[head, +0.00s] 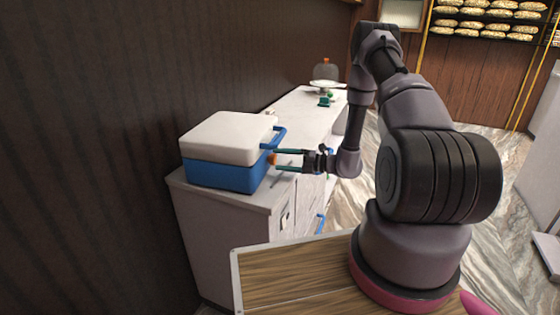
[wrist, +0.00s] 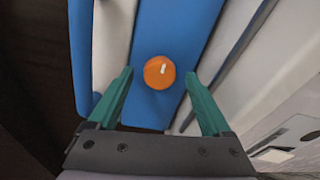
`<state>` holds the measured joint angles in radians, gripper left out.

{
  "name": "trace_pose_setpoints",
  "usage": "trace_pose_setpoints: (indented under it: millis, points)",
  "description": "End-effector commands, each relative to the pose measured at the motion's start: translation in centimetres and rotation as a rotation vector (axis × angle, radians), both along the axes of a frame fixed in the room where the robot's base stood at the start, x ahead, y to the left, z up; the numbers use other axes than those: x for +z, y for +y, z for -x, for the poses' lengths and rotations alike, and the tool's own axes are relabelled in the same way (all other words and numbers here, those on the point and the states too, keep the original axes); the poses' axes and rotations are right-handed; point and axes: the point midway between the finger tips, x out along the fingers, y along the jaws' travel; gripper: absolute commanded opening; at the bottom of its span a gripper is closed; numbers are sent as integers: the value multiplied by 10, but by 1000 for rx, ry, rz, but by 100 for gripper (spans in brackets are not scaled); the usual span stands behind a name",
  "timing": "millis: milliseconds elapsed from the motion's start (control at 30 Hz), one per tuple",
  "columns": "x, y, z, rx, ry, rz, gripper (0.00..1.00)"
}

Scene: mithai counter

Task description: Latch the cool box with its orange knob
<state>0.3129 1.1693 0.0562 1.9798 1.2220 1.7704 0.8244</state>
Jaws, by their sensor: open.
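The cool box (head: 222,177) has a blue body, a white lid (head: 228,136) that looks closed, and a blue handle (head: 279,137). It stands on the near end of the white counter. Its orange knob (head: 272,159) is on the side facing my gripper (head: 276,159). In the wrist view the round orange knob (wrist: 159,72) has a short white mark and sits on the blue body. My gripper (wrist: 160,78) is open, its green fingers apart on either side of the knob in the picture. I cannot tell whether they touch it.
The white counter (head: 300,108) runs away behind the box, with a small green item (head: 325,101) and a glass dome (head: 326,71) farther along. A dark wall (head: 90,130) stands close on the left. Blue handles (head: 320,224) show on the counter's front.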

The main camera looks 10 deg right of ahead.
Motion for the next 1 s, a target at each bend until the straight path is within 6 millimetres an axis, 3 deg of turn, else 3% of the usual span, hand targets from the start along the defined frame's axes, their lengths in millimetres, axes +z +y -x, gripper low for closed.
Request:
trace_pose_setpoints:
  millis: [300, 500, 1000]
  points:
    - [3, -57, 29, -6, 1, 0, 83]
    - [4, -82, 42, -4, 0, 1, 83]
    - [5, -88, 47, -2, 1, 0, 83]
